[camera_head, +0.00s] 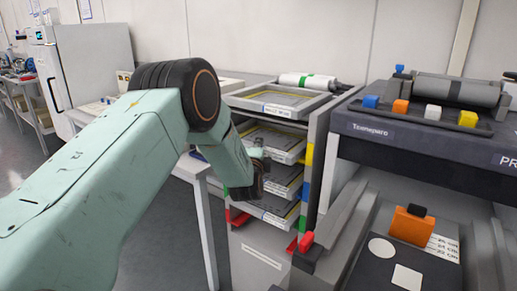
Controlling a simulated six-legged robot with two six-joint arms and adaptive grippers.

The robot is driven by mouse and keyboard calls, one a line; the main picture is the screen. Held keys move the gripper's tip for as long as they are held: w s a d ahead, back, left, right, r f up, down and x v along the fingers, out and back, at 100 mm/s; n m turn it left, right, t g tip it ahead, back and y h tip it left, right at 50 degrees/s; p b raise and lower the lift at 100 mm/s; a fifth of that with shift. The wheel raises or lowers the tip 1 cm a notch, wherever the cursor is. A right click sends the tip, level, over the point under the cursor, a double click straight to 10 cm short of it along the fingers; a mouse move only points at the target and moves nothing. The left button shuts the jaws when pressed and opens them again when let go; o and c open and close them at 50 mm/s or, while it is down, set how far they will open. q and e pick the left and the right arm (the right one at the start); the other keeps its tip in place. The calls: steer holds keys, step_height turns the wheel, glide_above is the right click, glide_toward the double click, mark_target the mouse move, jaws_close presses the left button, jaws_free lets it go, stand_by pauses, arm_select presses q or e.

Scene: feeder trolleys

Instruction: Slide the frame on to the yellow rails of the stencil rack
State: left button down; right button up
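A light grey frame (272,108) with a white label lies at the top of the rack. Several more frames sit at lower levels, including one near the yellow mark (287,157). My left gripper (262,172) is at the rack's open front, beside these lower frames. Its fingers are small and dark, and I cannot tell whether they touch or hold a frame. The rails themselves are mostly hidden. My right gripper is out of view.
A dark machine (420,145) with coloured buttons stands close on the right. A white table (205,185) is left of the rack, partly behind my arm. A white cabinet (85,70) stands farther back.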

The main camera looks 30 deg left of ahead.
arm_select(q)
steer(key=shift+w+d+r+b, duration=0.1)
steer(key=shift+w+b, duration=0.2)
steer(key=shift+w, duration=0.65)
steer(key=c, duration=1.1)
jaws_free()
steer(key=shift+s, duration=0.1)
steer(key=shift+o, duration=0.4)
steer(key=shift+f, duration=0.2)
steer(key=o, duration=1)
steer(key=shift+r, duration=0.1)
steer(key=shift+c, duration=0.2)
steer(key=shift+r, duration=0.15)
steer(key=shift+r+p, duration=0.4)
steer(key=shift+p, duration=0.25)
steer(key=shift+p+v, duration=1.9)
steer(key=shift+v, duration=0.6)
steer(key=shift+p+v, duration=0.9)
steer(key=shift+v, duration=0.6)
